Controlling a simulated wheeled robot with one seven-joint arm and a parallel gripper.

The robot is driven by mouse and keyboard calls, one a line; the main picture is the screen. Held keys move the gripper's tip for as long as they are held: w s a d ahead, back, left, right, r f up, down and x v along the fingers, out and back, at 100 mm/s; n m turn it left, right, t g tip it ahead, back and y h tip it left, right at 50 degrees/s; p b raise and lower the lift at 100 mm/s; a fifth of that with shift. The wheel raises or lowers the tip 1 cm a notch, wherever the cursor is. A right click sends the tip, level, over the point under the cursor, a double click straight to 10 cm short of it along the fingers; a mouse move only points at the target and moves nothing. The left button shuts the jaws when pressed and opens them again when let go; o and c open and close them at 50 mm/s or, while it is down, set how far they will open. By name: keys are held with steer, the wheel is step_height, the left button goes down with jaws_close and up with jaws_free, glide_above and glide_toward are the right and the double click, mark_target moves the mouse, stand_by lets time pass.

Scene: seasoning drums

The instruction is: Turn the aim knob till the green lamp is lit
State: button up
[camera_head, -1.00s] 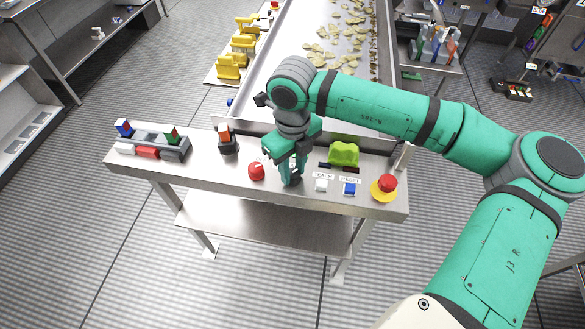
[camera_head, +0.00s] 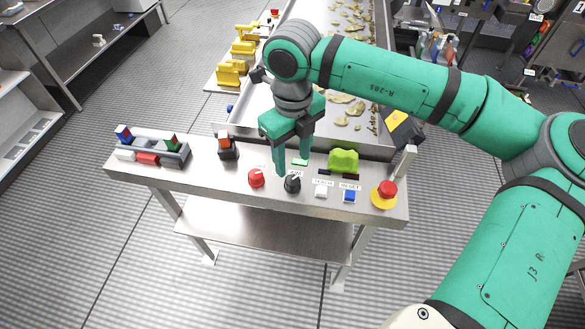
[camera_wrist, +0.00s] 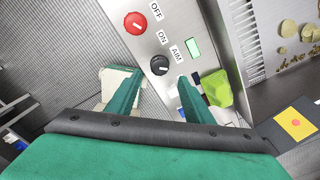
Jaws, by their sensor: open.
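The aim knob is black with a white pointer line (camera_head: 292,184) and stands on the metal panel. In the wrist view the knob (camera_wrist: 159,66) is beside the AIM label, its line nearly level across the picture. The green lamp (camera_head: 300,162) is a small rectangle behind the knob; in the wrist view the lamp (camera_wrist: 193,47) is bright pale green and looks lit. My gripper (camera_head: 292,166) is open and empty, raised above the knob. In the wrist view its fingers (camera_wrist: 152,78) are spread either side of the knob, apart from it.
A red knob (camera_head: 256,178) stands left of the aim knob. To the right are a white button (camera_head: 321,191), a blue button (camera_head: 349,195), a red stop button on yellow (camera_head: 386,190) and a lime-green object (camera_head: 343,160). A conveyor with chips (camera_head: 345,110) lies behind.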

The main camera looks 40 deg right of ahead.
step_height(320, 180, up, 3)
steer(key=shift+r, duration=0.2)
stand_by(0.5)
